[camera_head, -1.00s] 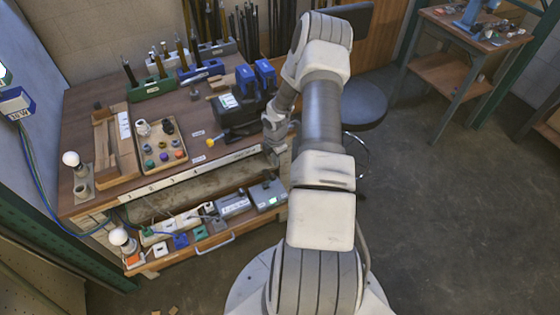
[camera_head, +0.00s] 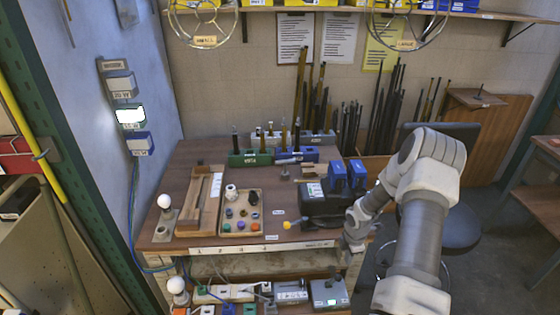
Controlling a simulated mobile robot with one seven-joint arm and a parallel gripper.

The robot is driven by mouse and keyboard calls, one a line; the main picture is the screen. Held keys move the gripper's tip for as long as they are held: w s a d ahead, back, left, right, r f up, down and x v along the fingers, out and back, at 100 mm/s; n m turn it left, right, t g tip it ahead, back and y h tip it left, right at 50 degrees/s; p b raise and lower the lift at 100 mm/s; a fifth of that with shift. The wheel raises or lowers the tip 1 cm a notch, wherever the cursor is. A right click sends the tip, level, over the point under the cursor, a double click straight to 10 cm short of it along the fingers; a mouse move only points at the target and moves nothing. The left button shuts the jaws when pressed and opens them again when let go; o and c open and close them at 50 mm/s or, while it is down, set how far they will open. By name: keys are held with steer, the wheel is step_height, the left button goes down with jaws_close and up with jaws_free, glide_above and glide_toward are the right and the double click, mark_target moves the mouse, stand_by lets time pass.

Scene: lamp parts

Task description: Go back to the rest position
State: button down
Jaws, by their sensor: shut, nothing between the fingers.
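My gripper (camera_head: 352,246) is at the end of my arm, at the front right corner of the workbench (camera_head: 164,229). It is small and partly dark in the head view. It appears shut, with nothing seen in it. My arm folds down to it from the right, with its elbow in front of the stool. A white bulb (camera_head: 164,202) stands on a base at the bench's left edge. A second white bulb (camera_head: 177,286) stands lower, in front of the bench. A tray (camera_head: 258,218) of small coloured parts lies mid-bench, apart from the gripper.
A black case (camera_head: 318,204) with blue blocks (camera_head: 337,176) sits on the bench just left of my arm. Grey boxes (camera_head: 330,294) stand on the lower shelf near my gripper. A dark stool (camera_head: 452,230) is behind the arm.

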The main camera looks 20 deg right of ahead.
steer(key=a+r+m+h, duration=0.1)
steer(key=a+r+m, duration=0.2)
steer(key=r, duration=0.8)
steer(key=s+a+r+m+t+h, duration=0.15)
steer(key=a+r, duration=0.25)
steer(key=r, duration=0.7)
steer(key=a+r+m, duration=0.3)
steer(key=r+m, duration=0.1)
steer(key=r, duration=0.7)
steer(key=s+a+r+m+t, duration=0.2)
steer(key=s+a+r+m, duration=0.3)
steer(key=s+a+r, duration=0.5)
steer(key=s+a+r+m+t+y, duration=0.1)
steer(key=s+a+r+m+y, duration=0.1)
steer(key=s+a, duration=0.4)
steer(key=s+m+y, duration=0.1)
steer(key=s, duration=0.2)
steer(key=shift+a+r, duration=0.15)
steer(key=shift+a, duration=0.1)
